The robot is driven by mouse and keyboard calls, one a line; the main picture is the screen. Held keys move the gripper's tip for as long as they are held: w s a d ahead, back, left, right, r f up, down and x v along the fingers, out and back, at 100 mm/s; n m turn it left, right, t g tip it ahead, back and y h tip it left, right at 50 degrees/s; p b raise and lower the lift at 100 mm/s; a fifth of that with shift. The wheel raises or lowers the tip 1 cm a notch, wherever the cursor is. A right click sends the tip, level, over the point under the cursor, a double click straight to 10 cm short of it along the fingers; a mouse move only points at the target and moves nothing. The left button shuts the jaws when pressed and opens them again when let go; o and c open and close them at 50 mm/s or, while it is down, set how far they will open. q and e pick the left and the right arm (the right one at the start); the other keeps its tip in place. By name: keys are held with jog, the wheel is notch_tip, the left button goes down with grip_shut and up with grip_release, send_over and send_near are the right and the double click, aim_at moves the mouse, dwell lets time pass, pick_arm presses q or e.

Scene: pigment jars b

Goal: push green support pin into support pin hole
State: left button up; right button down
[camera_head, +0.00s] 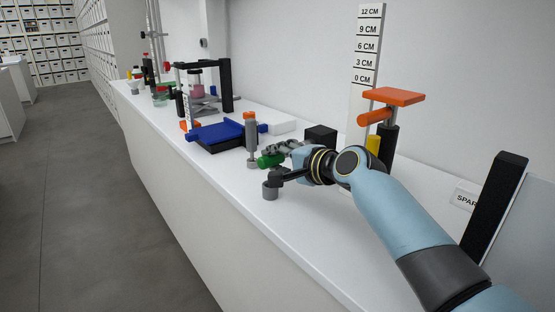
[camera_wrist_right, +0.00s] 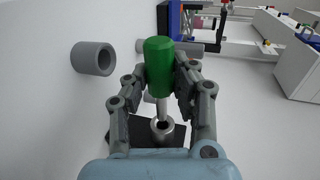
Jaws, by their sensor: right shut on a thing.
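The green support pin (camera_wrist_right: 159,62) is held between the two fingers of my right gripper (camera_wrist_right: 161,78) in the wrist view. Its thick green end points up in that picture and its thin pale shank points down. A grey ring with a dark hole (camera_wrist_right: 163,129) shows below the shank tip, by a black block (camera_wrist_right: 133,131). It looks like the support pin hole; I cannot tell the gap to the tip. In the head view the pin (camera_head: 267,161) lies sideways in my right gripper (camera_head: 281,158), above the bench. My left gripper is not in view.
A tall grey post (camera_head: 251,143) is close by. A blue-topped device (camera_head: 222,133) is further left. An orange-topped stand (camera_head: 391,97) and height scale (camera_head: 367,45) are behind my arm.

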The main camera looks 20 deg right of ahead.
jog(key=shift+p, duration=0.3)
jog(key=shift+w+d+b, duration=0.25)
jog(key=shift+d, duration=0.35)
jog(key=shift+w+d+b, duration=0.2)
jog(key=shift+w+d, duration=0.05)
jog(key=shift+d, duration=0.3)
dwell(0.4)
jog(key=shift+w+d+r, duration=0.2)
jog(key=shift+d+r, duration=0.2)
jog(key=shift+r, duration=0.2)
dwell(0.4)
jog(key=shift+a+f+p, duration=0.2)
jog(key=shift+f+p, duration=0.05)
jog(key=shift+p, duration=0.1)
jog(key=shift+s+a+f, duration=0.1)
jog(key=shift+s, duration=0.05)
dwell(0.6)
jog(key=shift+f, duration=0.15)
jog(key=shift+s+a+f, duration=0.1)
jog(key=shift+f, duration=0.1)
dwell(0.4)
